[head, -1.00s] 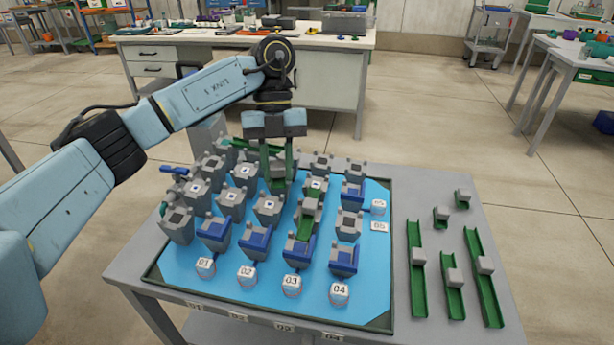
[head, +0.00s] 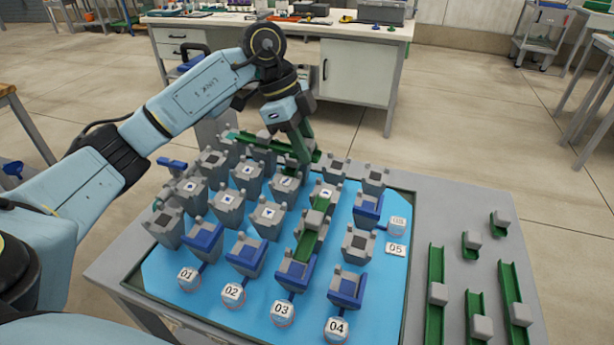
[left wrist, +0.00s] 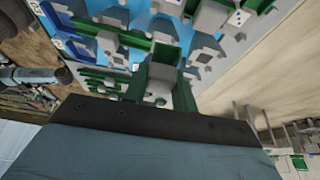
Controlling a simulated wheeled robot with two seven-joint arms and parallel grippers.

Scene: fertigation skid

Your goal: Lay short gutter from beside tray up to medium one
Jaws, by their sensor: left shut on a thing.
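My left gripper (head: 301,150) is over the back of the blue tray (head: 200,285), its green fingers pointing down among the grey towers. In the left wrist view the gripper (left wrist: 160,95) is shut on a grey block (left wrist: 159,82), which appears to be the grip of a green gutter; that gutter's length is mostly hidden. A green gutter (head: 258,142) runs along the back row of towers, close to the fingers; whether they touch cannot be told. Another green gutter (head: 309,238) with a grey block slopes across towers near the middle. My right gripper is not in view.
Several loose green gutters with grey blocks lie right of the tray, long (head: 435,265) and short (head: 498,228). Blue-topped towers (head: 245,254) stand at the front by numbered markers (head: 233,293). A cluttered workbench (head: 365,65) stands behind.

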